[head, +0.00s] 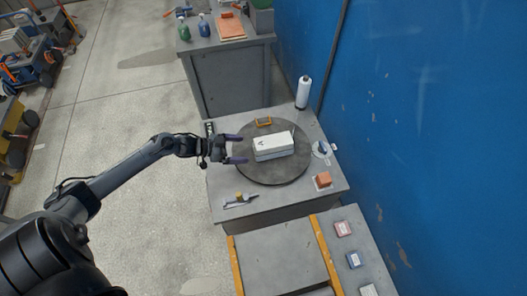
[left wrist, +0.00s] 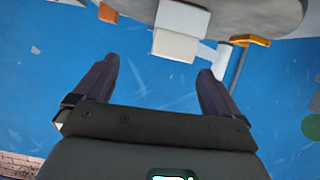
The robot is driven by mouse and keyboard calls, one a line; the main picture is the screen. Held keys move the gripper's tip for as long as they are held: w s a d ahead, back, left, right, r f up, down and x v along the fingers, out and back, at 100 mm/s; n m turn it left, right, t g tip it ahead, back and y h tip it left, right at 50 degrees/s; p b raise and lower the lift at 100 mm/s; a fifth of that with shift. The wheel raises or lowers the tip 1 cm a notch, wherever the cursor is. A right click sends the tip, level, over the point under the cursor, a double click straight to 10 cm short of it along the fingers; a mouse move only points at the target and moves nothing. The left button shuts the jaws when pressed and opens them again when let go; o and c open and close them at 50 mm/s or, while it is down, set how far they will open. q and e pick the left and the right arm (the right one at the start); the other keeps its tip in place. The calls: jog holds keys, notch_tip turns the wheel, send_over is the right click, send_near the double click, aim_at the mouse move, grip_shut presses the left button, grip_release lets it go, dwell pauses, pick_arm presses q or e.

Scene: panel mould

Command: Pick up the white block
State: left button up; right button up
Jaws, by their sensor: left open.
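The white block (head: 273,146) lies on a round dark turntable (head: 264,177) on the grey workbench. Its top is white and its lower part looks greyer. My left gripper (head: 238,149) is open and empty just left of the block, its purple fingers pointing toward it, apart from it. In the left wrist view the block (left wrist: 177,30) shows at the top, beyond the two spread fingers of the left gripper (left wrist: 158,82). My right gripper is not in view.
An orange-yellow handle piece (head: 264,122) sits at the turntable's far edge. A white bottle (head: 303,92) stands at the back right by the blue wall (head: 420,110). An orange block (head: 323,179) and a tool (head: 240,201) lie near the bench's front.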

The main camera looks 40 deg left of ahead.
aim_at(264, 143)
pick_arm(q)
jog(key=shift+t, duration=0.3)
jog(key=shift+w+d+f+b, duration=0.35)
jog(key=shift+w+d, duration=0.2)
jog(key=shift+w, duration=0.75)
jog(key=shift+w+d+f+b, duration=0.35)
jog(key=shift+w+d, duration=0.15)
jog(key=shift+w, duration=0.8)
jog(key=shift+w+d+f+b, duration=0.35)
jog(key=shift+w+d, duration=0.2)
jog(key=shift+w, duration=0.75)
jog(key=shift+x, duration=2.1)
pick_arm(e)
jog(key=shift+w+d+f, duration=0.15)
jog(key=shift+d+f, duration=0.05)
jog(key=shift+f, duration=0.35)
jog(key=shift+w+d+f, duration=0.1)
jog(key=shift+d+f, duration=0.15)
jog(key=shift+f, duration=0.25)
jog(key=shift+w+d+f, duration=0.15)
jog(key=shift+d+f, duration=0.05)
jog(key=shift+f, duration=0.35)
pick_arm(q)
jog(key=shift+a, duration=0.1)
jog(key=shift+c, duration=0.3)
jog(key=c, duration=1.4)
jog(key=shift+r, duration=0.15)
jog(key=shift+c, duration=0.5)
jog(key=shift+r, duration=0.1)
